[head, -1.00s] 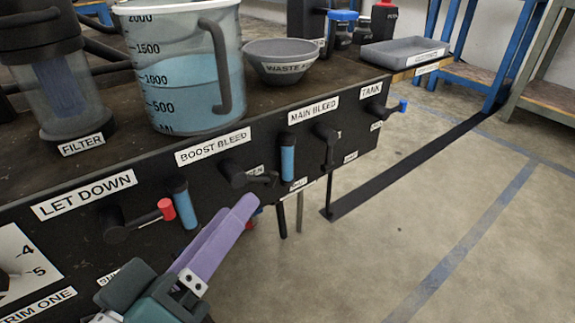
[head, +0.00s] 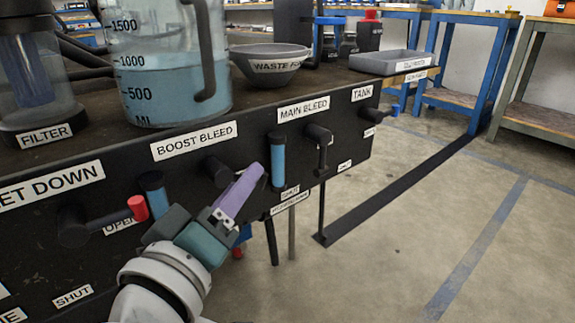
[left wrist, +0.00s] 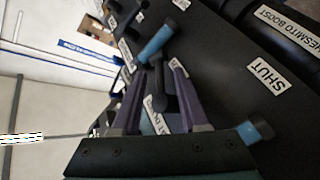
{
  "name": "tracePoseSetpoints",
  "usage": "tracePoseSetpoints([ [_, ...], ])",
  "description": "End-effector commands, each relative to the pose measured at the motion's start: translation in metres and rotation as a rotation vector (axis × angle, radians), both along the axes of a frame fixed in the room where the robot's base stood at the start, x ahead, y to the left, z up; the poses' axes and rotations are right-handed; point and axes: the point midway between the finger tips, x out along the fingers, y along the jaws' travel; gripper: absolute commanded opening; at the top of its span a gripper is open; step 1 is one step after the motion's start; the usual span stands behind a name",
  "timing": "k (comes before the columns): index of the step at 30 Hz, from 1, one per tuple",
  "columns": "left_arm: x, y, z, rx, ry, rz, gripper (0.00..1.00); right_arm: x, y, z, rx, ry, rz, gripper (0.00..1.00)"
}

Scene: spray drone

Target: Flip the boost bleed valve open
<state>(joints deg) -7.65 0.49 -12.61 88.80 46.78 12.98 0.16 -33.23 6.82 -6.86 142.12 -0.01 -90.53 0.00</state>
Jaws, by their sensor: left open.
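The boost bleed valve is a black knob (head: 216,170) on the dark panel front, below the BOOST BLEED label (head: 194,141). In the head view its lever is mostly hidden behind my left gripper. My left gripper (head: 250,178), with purple fingers, reaches up to the valve from below. In the left wrist view my left gripper (left wrist: 156,84) is open, with a black lever (left wrist: 158,88) between its fingers. I cannot tell whether a finger touches it. A SHUT label (left wrist: 268,77) is on the panel there. My right gripper is not in view.
The let down valve (head: 80,222) with a red-tipped lever is left; the main bleed valve (head: 320,140) is right. Blue cylinders (head: 157,197) (head: 278,160) flank the boost bleed valve. A measuring jug (head: 165,75) and waste bowl (head: 270,62) stand above. Floor to the right is clear.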

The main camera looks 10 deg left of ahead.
Motion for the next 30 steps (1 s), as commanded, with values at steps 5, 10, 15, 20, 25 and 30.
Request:
tracePoseSetpoints([
  [5,0.0012,-0.0002,0.0003,0.000,0.001,-0.001,0.43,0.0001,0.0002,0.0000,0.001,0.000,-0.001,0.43],
  [10,0.0010,-0.0002,0.0003,0.000,0.000,0.000,0.32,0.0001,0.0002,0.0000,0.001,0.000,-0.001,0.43],
  [15,0.0009,-0.0002,0.0003,0.000,0.000,0.000,0.13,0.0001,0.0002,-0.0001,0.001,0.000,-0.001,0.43],
  [20,0.0008,-0.0002,0.0003,0.000,0.000,0.000,0.00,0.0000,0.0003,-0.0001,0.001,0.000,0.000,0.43],
  [25,0.0008,-0.0002,0.0003,0.000,0.000,0.000,0.00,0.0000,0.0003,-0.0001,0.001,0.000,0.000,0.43],
  [30,0.0008,-0.0002,0.0003,0.000,0.000,0.000,0.00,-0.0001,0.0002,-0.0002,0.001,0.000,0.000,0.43],
])
